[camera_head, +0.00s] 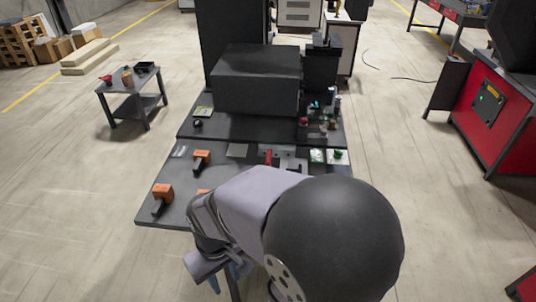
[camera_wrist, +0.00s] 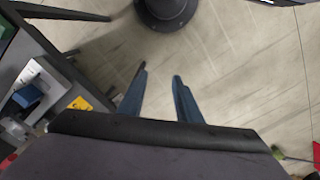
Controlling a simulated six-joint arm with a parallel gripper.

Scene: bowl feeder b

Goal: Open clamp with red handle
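The clamp's red handle (camera_head: 268,157) stands up on the dark table, near the middle, next to light metal parts. The rest of the clamp is too small to make out, and I cannot tell whether it is open or shut. My arm covers the table just in front of it. My gripper (camera_head: 225,277) hangs low at the table's front edge, well away from the handle. In the wrist view my gripper (camera_wrist: 160,75) has two blue fingers apart with only floor between them. I cannot identify the clamp in the wrist view.
Orange-and-black tools (camera_head: 162,192) lie on the left of the table (camera_head: 150,218). A large dark box (camera_head: 255,80) stands at the back. A small side table (camera_head: 130,85) stands at the left.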

